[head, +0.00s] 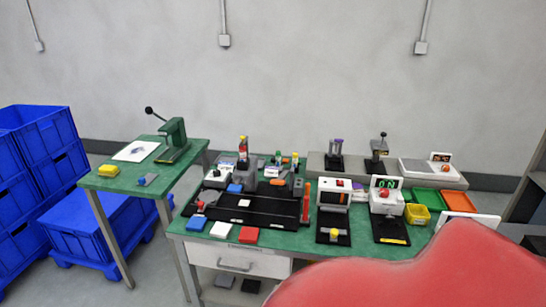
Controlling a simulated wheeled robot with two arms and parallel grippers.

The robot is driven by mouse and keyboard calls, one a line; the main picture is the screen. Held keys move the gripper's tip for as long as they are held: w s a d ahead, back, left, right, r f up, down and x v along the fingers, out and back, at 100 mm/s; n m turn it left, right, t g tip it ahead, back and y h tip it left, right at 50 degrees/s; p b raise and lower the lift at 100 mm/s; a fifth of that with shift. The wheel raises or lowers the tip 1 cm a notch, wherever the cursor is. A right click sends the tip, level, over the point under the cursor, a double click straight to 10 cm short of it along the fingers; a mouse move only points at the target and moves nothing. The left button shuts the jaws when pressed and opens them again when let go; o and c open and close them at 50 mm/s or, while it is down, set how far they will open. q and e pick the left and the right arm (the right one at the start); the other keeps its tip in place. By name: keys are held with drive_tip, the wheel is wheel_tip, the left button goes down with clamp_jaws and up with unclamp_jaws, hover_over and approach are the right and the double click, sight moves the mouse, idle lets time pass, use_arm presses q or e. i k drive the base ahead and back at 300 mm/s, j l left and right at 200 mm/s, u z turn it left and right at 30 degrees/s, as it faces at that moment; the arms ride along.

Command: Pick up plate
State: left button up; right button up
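Several flat pieces could be the plate, and I cannot tell which one is meant. A blue square piece (197,223), a white square piece (221,230) and a red square piece (249,235) lie in a row at the front left of the green workbench (292,240). A white flat sheet or plate (135,151) with a dark mark lies on the smaller green table (112,183) at the left. Neither of my grippers is in view, and nothing is seen touching these pieces.
A black fixture tray (262,218) and several small devices crowd the workbench. A green hand press (173,140) stands on the left table. Blue crates (78,233) are stacked at the left. A large red rounded shape close to the camera hides the lower right.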

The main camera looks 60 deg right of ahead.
sight(248, 234)
drive_tip(key=z, duration=1.45)
